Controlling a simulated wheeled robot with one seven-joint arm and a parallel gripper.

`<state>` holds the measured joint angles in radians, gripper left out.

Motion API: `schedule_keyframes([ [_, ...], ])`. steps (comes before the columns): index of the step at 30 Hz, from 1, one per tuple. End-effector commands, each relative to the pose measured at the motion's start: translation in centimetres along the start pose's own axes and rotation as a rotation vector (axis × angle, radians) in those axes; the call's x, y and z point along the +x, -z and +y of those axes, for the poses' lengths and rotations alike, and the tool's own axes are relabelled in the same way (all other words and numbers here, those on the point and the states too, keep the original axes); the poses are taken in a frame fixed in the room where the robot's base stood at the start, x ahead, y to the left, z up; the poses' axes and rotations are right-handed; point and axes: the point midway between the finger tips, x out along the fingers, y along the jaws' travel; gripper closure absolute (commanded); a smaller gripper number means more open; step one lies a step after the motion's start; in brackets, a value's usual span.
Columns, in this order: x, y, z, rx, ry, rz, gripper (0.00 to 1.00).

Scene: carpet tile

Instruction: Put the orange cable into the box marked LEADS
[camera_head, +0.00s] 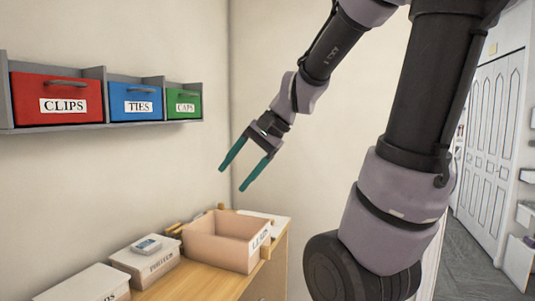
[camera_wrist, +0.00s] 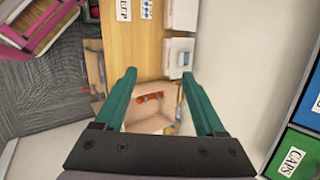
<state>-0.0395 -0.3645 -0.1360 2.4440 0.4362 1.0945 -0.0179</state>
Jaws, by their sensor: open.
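My gripper (camera_head: 232,179) is open and empty in the air above an open tan box (camera_head: 207,247) on the wooden table. The box's label shows at an angle and seems to read LEADS. In the wrist view the fingers (camera_wrist: 159,76) stand apart, with the box (camera_wrist: 146,121) seen between and beyond them. A small orange-red thing, apparently the orange cable (camera_wrist: 150,98), lies inside the box. The box walls hide the cable in the head view.
Two lidded white boxes (camera_head: 147,272) stand left of the open box, a small item on one. A wall shelf (camera_head: 160,128) holds red CLIPS (camera_head: 60,88), blue TIES (camera_head: 135,90) and green CAPS (camera_head: 184,93) bins. Air around my gripper is clear.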

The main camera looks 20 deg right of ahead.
Motion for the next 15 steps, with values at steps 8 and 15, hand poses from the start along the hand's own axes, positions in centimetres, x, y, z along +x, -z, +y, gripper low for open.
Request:
schedule_keyframes([
  [8,-5.9,-1.2,2.6,-0.433,-0.122,0.341,0.28],
  [15,-8.0,-1.3,3.2,-0.566,-0.173,0.468,0.28],
])
